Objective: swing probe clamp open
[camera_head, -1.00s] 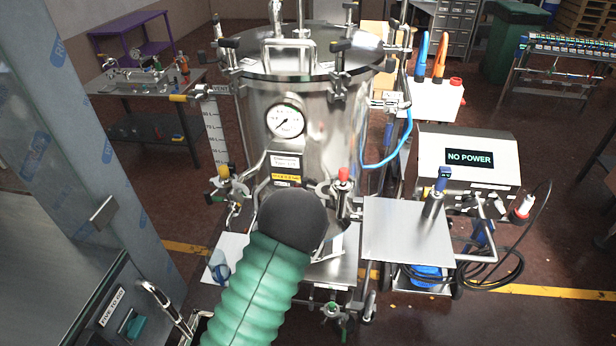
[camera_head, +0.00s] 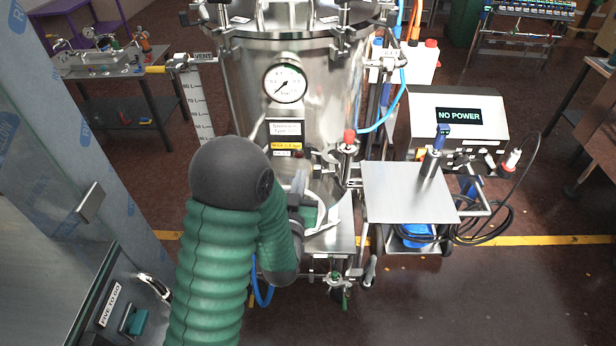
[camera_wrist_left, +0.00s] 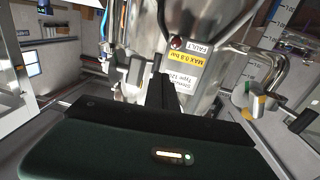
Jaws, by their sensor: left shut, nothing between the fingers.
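The steel vessel (camera_head: 325,110) stands in the middle of the head view, with a round gauge and labels. A red-capped probe (camera_head: 349,138) sticks out low on its right side. Metal clamp hardware (camera_head: 325,157) sits beside it; whether the probe clamp is open I cannot tell. In the left wrist view, dark-knobbed clamp hardware (camera_wrist_left: 118,72) shows left of the fingers. My left gripper (camera_head: 300,184) is low in front of the vessel, partly hidden by my green-sleeved arm. In the left wrist view its dark fingers (camera_wrist_left: 161,84) are shut and empty, pointing toward the vessel. My right gripper is out of view.
A flat steel shelf (camera_head: 408,192) stands right of the vessel, before a box reading NO POWER (camera_head: 458,117). A film-wrapped panel (camera_head: 75,125) and a steel cabinet (camera_head: 40,260) crowd the left. The floor at the lower right is clear.

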